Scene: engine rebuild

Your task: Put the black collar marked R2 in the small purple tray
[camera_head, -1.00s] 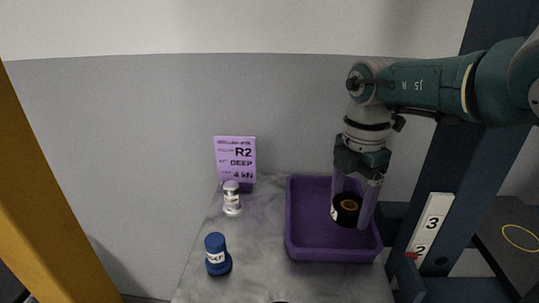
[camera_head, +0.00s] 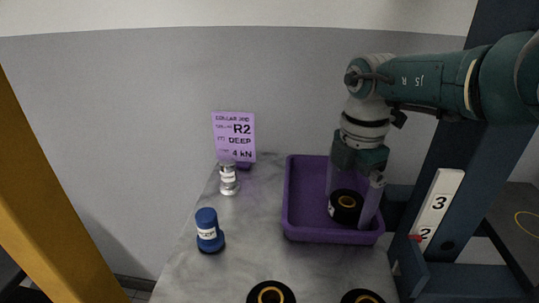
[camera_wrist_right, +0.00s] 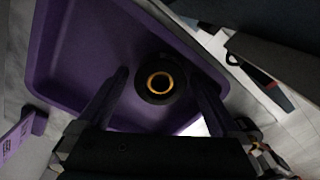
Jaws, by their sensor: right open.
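A black collar (camera_head: 345,206) with an orange ring on top sits inside the small purple tray (camera_head: 300,233). In the right wrist view the collar (camera_wrist_right: 159,82) stands on the floor of the tray (camera_wrist_right: 75,60), apart from both fingers. A small white patch shows on its side in the head view; I cannot read its mark. My right gripper (camera_head: 351,205) is open, pointing down into the tray, with a finger on each side of the collar. It also shows in the right wrist view (camera_wrist_right: 165,85). My left gripper is not in view.
A purple sign (camera_head: 235,137) reading R2 stands behind a silver cylinder (camera_head: 228,180) and a blue one (camera_head: 209,231). Two more black collars (camera_head: 271,293) (camera_head: 362,297) lie at the front edge. A numbered white strip (camera_head: 436,205) stands to the right.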

